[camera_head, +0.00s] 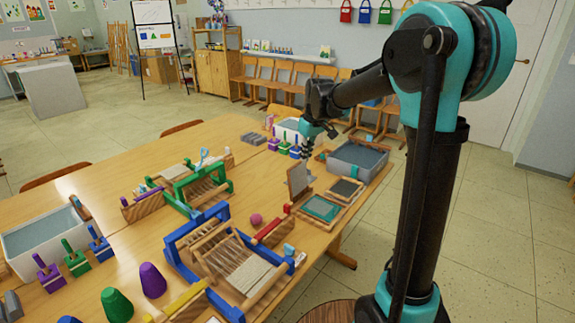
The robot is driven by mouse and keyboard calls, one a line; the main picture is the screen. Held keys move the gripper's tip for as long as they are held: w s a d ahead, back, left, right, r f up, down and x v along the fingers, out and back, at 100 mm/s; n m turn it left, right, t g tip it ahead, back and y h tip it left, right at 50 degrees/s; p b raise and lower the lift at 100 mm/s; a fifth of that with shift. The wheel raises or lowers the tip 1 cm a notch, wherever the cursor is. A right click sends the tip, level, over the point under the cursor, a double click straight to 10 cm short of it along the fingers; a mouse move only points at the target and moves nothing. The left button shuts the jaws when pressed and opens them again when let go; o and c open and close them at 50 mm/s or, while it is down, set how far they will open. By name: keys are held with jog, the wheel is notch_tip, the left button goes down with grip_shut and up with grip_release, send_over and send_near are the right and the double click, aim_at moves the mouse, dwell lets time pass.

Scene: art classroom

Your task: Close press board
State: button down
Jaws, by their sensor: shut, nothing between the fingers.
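What looks like the press board is a brown, thin panel (298,178) standing nearly upright on the wooden table (105,205), close to its right edge. A flat teal frame (321,208) lies just to its right. Whether the two are joined cannot be told. My gripper (307,153) points down from the end of my arm, just above and behind the panel's top edge in the picture. It is shut and empty. Whether it touches the panel cannot be told at this size.
A grey tub (358,158) and a dark framed screen (345,188) stand right of the panel. A blue loom (232,260) and green loom (197,187) stand to the left. Purple and green stampers (284,147) stand close to my gripper.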

aim_at(295, 181)
jog(key=w+a+r+n+g, duration=0.1)
jog(key=w+a+r+n, duration=0.15)
jog(key=w+a, duration=0.5)
notch_tip(295, 181, down, 10)
jog(key=s, duration=0.1)
jog(key=shift+s+d+r, duration=0.25)
jog(key=shift+d, duration=0.2)
jog(key=shift+d+y, duration=0.1)
jog(key=shift+y, duration=0.2)
